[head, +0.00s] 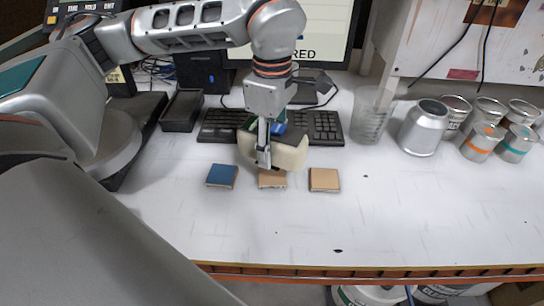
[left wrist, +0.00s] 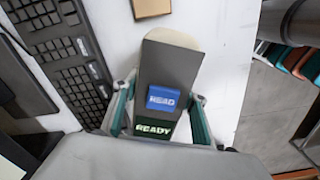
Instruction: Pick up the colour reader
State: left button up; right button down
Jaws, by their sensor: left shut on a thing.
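The colour reader (head: 291,158) is a dark grey device with a cream body. It is at the middle of the table in the head view, in front of the keyboard. Whether the reader touches the table is hard to tell. My right gripper is not in view.
A blue tile (head: 222,175), a tan tile (head: 272,181) and another tan tile (head: 324,180) lie near the reader. The keyboard (head: 323,127) is behind. A clear beaker (head: 371,115) and several cans (head: 424,128) stand to the right. The front table is mostly clear.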

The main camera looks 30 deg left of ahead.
pick_arm(q)
notch_tip(320, 180, up, 15)
jog(key=shift+f+p, duration=0.1)
jog(key=shift+p, duration=0.55)
